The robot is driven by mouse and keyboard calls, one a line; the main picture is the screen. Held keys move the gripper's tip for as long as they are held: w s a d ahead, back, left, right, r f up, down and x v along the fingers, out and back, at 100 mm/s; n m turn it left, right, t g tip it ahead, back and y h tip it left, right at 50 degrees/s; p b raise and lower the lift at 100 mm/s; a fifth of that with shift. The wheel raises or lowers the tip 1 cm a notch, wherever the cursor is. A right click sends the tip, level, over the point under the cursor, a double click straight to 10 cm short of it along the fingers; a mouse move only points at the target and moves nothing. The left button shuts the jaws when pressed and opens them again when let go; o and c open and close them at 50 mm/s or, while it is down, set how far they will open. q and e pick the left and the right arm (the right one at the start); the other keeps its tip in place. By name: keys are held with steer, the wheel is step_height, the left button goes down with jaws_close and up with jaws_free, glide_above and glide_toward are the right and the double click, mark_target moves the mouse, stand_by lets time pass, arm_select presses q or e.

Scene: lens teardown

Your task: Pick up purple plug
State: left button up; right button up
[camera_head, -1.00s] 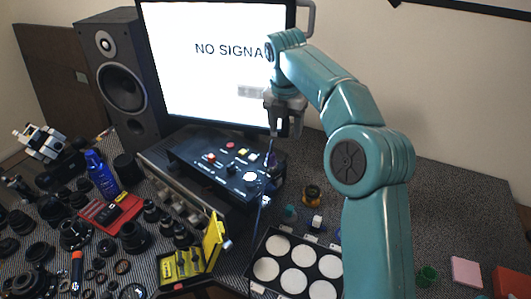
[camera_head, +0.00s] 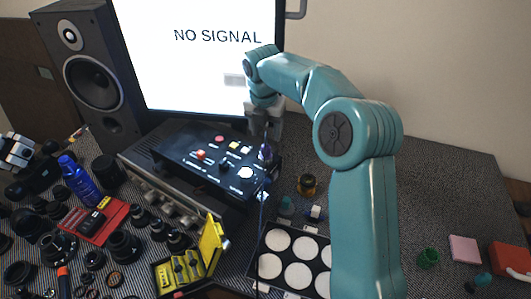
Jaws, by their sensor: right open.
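The purple plug (camera_head: 265,152) is at the right end of the black control box (camera_head: 212,160), with a dark cable hanging down from it. My right gripper (camera_head: 264,136) is open, pointing down just above the plug. I cannot tell whether its fingers are around the plug or only over it.
A monitor (camera_head: 190,75) stands behind the box and a speaker (camera_head: 92,80) to its left. A yellow case (camera_head: 205,250) and a tray with white discs (camera_head: 262,246) lie in front.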

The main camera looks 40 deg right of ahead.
mark_target(266, 145)
steer(key=shift+f, duration=0.65)
steer(key=shift+w+a+f, duration=0.1)
steer(key=shift+w+f, duration=0.1)
steer(key=shift+f, duration=0.35)
steer(key=f, duration=0.2)
steer(key=d+f+p, duration=0.1)
steer(key=f, duration=0.1)
steer(key=shift+w, duration=0.1)
steer(key=shift+w+a+f, duration=0.1)
steer(key=shift+w+f, duration=0.05)
steer(key=shift+f, duration=0.25)
steer(key=c, duration=0.5)
jaws_close()
